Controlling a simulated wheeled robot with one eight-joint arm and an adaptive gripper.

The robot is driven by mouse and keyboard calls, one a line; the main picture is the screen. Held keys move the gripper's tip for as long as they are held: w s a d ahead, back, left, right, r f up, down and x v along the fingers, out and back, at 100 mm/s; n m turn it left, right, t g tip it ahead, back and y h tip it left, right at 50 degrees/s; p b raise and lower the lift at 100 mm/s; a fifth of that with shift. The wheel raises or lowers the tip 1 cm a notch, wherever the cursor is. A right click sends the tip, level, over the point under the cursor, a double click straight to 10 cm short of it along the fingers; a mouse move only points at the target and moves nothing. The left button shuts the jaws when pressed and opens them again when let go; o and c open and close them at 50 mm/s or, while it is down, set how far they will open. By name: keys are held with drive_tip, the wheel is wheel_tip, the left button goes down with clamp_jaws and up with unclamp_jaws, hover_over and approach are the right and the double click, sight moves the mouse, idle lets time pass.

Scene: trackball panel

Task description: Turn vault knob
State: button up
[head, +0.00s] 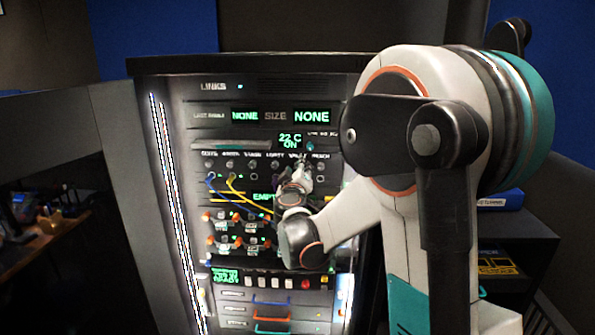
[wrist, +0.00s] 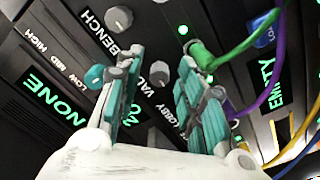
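The vault label (head: 297,155) is in the labelled row on the upper half of the panel. In the wrist view the vault label (wrist: 158,75) shows between the fingers. My gripper (head: 300,172) is in front of the panel just under that label. In the wrist view my gripper (wrist: 165,70) is open, with its teal-padded fingers apart on either side of the label. Nothing is visibly held. I cannot tell whether a finger touches the panel.
The bench knob (wrist: 119,18) is beyond the left finger. A green cable (wrist: 240,35) with its plug is close by the right finger. Blue and yellow cables (head: 232,190) hang left of my gripper. Displays sit above the row, and more knobs and drawers below.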

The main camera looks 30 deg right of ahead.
drive_tip(key=shift+s+a, duration=0.3)
drive_tip(key=shift+a, duration=0.05)
drive_tip(key=v, duration=1.1)
drive_tip(key=s+a+f+g+y, duration=0.2)
drive_tip(key=s+a, duration=0.3)
drive_tip(key=s, duration=0.3)
drive_tip(key=s+a+f+m+g+y, duration=0.1)
drive_tip(key=s+a+f+g+y, duration=0.2)
drive_tip(key=s+a, duration=0.3)
drive_tip(key=s+a+f+m+g+y, duration=0.1)
drive_tip(key=s+a+f+g+y, duration=0.2)
drive_tip(key=s, duration=0.9)
drive_tip(key=shift+s+a+f+y, duration=0.2)
drive_tip(key=shift+a+f+y, duration=0.75)
drive_tip(key=shift+a, duration=0.3)
